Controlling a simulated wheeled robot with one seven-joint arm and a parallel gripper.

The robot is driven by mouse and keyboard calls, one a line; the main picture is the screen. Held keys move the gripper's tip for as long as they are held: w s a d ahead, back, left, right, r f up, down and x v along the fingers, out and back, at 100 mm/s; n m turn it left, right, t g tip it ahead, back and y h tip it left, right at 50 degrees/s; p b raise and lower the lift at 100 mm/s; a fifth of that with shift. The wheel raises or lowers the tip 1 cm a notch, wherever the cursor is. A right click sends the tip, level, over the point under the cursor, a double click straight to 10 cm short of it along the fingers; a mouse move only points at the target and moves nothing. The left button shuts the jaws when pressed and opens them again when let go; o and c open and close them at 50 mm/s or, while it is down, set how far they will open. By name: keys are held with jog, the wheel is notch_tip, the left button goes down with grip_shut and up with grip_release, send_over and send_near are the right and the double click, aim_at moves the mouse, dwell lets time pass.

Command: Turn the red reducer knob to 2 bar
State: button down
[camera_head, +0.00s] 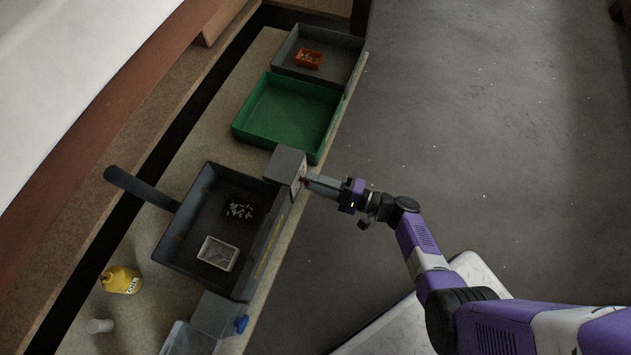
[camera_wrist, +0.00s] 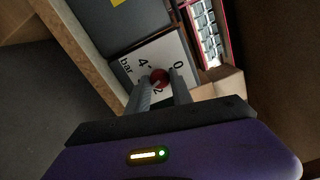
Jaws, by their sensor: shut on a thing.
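The red reducer knob (camera_wrist: 159,76) sits on a white dial plate (camera_wrist: 133,71) marked bar, with 0, 2 and 4 around it in the wrist view. My gripper (camera_wrist: 160,86) is shut on the knob, one finger on each side. The fingers and the knob hide part of the dial, and I cannot tell exactly where the knob points. In the head view my gripper (camera_head: 306,182) reaches from the right to the face of the grey reducer box (camera_head: 285,163). The knob is mostly hidden there, with a bit of red showing at the fingertips.
A dark tray (camera_head: 172,236) with small bins stands beside the reducer box. A green tray (camera_head: 243,122) and a grey tray (camera_head: 345,43) lie farther back. A yellow bottle (camera_head: 121,280) and a box with a blue knob (camera_head: 241,324) are nearer. Open floor lies right of the bench.

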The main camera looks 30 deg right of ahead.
jog(key=shift+n, duration=4)
jog(key=c, duration=1.1)
grip_release()
jog(key=shift+d, duration=0.1)
jog(key=p+v, duration=0.1)
jog(key=v, duration=0.6)
jog(key=shift+s+d, duration=0.15)
jog(key=shift+s, duration=0.2)
